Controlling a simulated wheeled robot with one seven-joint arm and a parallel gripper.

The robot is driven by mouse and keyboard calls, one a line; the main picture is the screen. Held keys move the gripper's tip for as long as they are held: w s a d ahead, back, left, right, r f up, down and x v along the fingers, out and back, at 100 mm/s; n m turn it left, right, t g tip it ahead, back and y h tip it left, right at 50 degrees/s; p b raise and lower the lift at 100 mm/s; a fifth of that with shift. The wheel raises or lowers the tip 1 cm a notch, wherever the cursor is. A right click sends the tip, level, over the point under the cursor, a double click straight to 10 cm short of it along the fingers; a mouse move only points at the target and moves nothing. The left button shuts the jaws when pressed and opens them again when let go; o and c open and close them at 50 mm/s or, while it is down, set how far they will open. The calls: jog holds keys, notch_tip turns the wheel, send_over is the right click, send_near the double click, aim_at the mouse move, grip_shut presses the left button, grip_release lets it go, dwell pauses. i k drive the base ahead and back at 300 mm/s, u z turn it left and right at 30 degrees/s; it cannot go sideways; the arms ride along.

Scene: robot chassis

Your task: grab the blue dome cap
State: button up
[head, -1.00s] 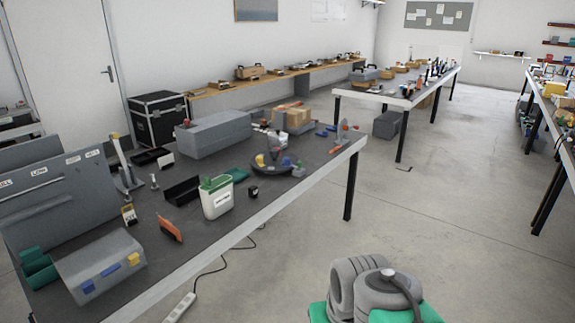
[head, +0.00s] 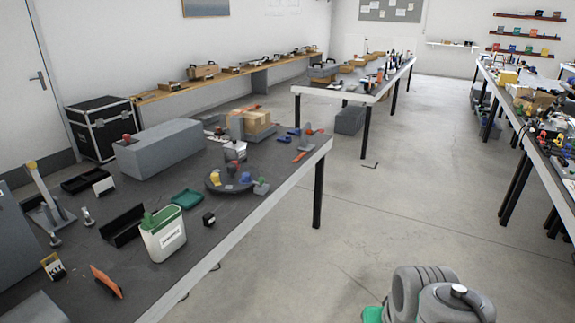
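A small blue piece (head: 246,178) sits on a dark round tray (head: 213,188) on the near workbench; it may be the blue dome cap, but it is too small to make out its shape. A yellow piece (head: 215,178), a red piece (head: 232,167) and a green piece (head: 262,184) are close around it. Other blue items (head: 291,133) lie farther back on the same bench, their shape also unclear. My gripper is not in view; only grey and green links of my arm show at the bottom right.
The near workbench (head: 190,208) also holds a white-green container (head: 165,240), a green tray (head: 187,199), a long grey box (head: 160,149) and a cardboard box (head: 256,122). More benches stand behind and at the right.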

aim_at(246, 177)
jog(key=z, duration=0.1)
jog(key=i, duration=1.05)
jog(key=u, duration=0.5)
jog(key=i, duration=0.65)
jog(key=u, duration=1.25)
jog(key=i, duration=0.5)
jog(key=u, duration=0.5)
